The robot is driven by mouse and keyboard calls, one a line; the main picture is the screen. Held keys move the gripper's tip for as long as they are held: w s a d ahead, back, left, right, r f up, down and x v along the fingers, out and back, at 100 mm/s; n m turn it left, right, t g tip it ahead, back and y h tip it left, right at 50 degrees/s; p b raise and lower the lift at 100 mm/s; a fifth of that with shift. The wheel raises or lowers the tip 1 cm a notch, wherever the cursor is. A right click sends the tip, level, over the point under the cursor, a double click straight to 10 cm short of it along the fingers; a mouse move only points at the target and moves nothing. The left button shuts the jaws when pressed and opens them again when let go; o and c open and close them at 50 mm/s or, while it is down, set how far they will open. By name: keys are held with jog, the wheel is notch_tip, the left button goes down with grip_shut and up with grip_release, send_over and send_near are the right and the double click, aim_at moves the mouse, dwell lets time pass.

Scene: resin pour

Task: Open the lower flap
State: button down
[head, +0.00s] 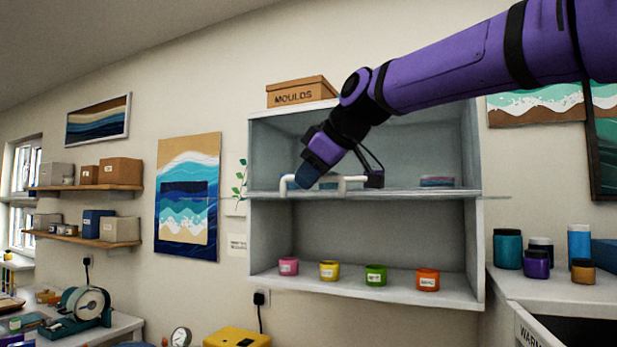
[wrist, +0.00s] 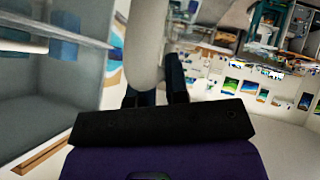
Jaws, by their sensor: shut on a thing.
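The wall cabinet has two compartments, upper and lower. The lower compartment (head: 360,238) is uncovered, with its inside in plain view. The lower flap (head: 420,194) appears as a thin, nearly level panel seen almost edge-on at the height of the middle shelf, reaching past the cabinet's right side. A white bar handle (head: 353,180) stands on it; the handle also looms large in the wrist view (wrist: 146,45). My gripper (head: 306,180) is shut on the handle near its left end. In the wrist view its dark blue fingers (wrist: 172,82) are partly hidden behind the bar.
Pink, yellow (head: 329,270), green and orange jars stand in the lower compartment. A MOULDS box (head: 300,92) sits on top of the cabinet. A counter with several jars (head: 508,249) is at the right. The space in front of the lower compartment looks clear.

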jog(key=shift+w+d, duration=0.1)
jog(key=shift+d, duration=0.05)
jog(key=c, duration=1.1)
grip_release()
jog(key=v, duration=1)
jog(key=shift+s+d+r, duration=0.2)
jog(key=shift+d, duration=0.05)
